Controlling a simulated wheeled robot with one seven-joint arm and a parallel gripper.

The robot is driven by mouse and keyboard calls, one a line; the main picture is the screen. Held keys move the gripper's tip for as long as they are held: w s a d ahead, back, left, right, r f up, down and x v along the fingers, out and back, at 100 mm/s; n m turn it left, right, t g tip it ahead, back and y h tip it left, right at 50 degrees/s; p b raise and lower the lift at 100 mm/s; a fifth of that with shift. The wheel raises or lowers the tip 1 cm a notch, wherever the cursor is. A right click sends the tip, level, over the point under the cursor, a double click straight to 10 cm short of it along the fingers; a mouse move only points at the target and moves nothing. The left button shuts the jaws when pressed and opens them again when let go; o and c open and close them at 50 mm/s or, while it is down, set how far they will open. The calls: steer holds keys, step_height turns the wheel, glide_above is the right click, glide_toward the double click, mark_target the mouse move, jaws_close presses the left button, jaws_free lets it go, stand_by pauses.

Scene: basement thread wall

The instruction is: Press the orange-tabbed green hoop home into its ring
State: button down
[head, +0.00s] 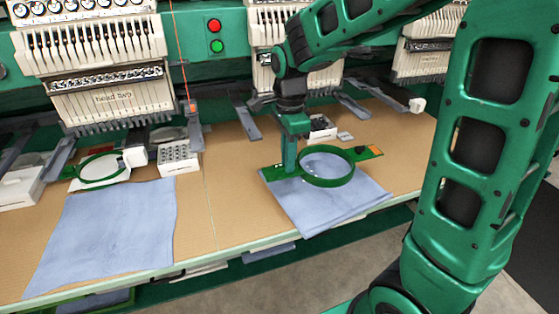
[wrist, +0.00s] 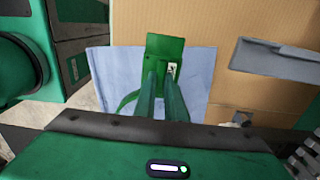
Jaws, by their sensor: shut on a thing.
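The green hoop (head: 352,178) with an orange mark on its right tab (head: 375,151) lies flat at or just above a blue cloth (head: 315,212) on the right part of the table. My gripper (head: 290,170) points down and is shut on the hoop's left side, at the green tab (wrist: 165,48) that also shows in the wrist view. The cloth (wrist: 200,75) spreads beneath it there. I cannot make out a separate ring under the hoop, or tell whether the hoop is seated.
Embroidery heads (head: 105,95) line the back, with grey arms (head: 245,118) reaching over the tan table (head: 235,200). A second cloth (head: 105,235) and green hoop (head: 80,163) lie at left, near a white spool box (head: 180,160). The table between the cloths is clear.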

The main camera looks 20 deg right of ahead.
steer(key=shift+a+f, duration=0.1)
steer(key=shift+f, duration=3.65)
stand_by(1.1)
steer(key=c, duration=1.7)
jaws_free()
steer(key=shift+c, duration=0.2)
steer(key=shift+r, duration=0.15)
step_height(320, 180, up, 10)
steer(key=shift+r, duration=0.25)
